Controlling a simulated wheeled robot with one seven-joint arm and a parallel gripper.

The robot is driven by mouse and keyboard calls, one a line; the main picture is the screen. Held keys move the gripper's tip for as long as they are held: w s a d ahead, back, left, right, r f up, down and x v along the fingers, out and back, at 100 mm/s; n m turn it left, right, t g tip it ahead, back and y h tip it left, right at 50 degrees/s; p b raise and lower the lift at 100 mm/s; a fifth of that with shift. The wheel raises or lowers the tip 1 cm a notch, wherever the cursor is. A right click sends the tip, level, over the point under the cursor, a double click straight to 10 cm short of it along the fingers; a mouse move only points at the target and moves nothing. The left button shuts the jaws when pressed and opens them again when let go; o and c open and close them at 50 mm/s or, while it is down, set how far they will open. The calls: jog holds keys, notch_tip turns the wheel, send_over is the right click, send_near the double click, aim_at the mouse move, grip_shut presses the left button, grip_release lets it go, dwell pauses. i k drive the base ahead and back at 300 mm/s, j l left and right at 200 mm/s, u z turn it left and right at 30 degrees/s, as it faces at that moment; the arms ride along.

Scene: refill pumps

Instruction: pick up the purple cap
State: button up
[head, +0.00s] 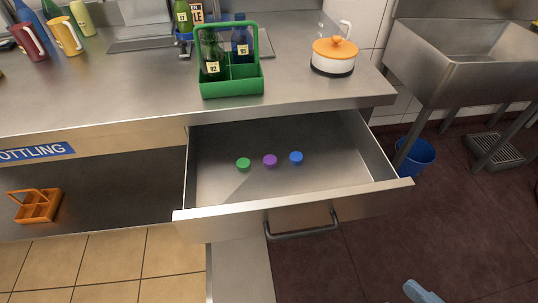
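The purple cap (270,161) lies in the open metal drawer (340,195), on its floor. It sits between a green cap (243,164) on its left and a blue cap (296,157) on its right, with small gaps between them. A light blue-grey piece (422,292) at the bottom edge looks like part of my arm or gripper. It is well below and right of the drawer, and its fingers cannot be made out.
The steel counter (110,95) overhangs the drawer's back. On it stand a green bottle carrier (232,87) and a white-orange pot (333,57). An orange carrier (37,205) sits on the lower shelf. A blue bucket (415,157) stands right of the drawer.

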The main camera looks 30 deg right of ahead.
aim_at(270, 160)
jog(key=k+j+u, duration=0.2)
jog(key=k+u, duration=0.2)
jog(key=k+j+u, duration=0.3)
jog(key=u, duration=0.15)
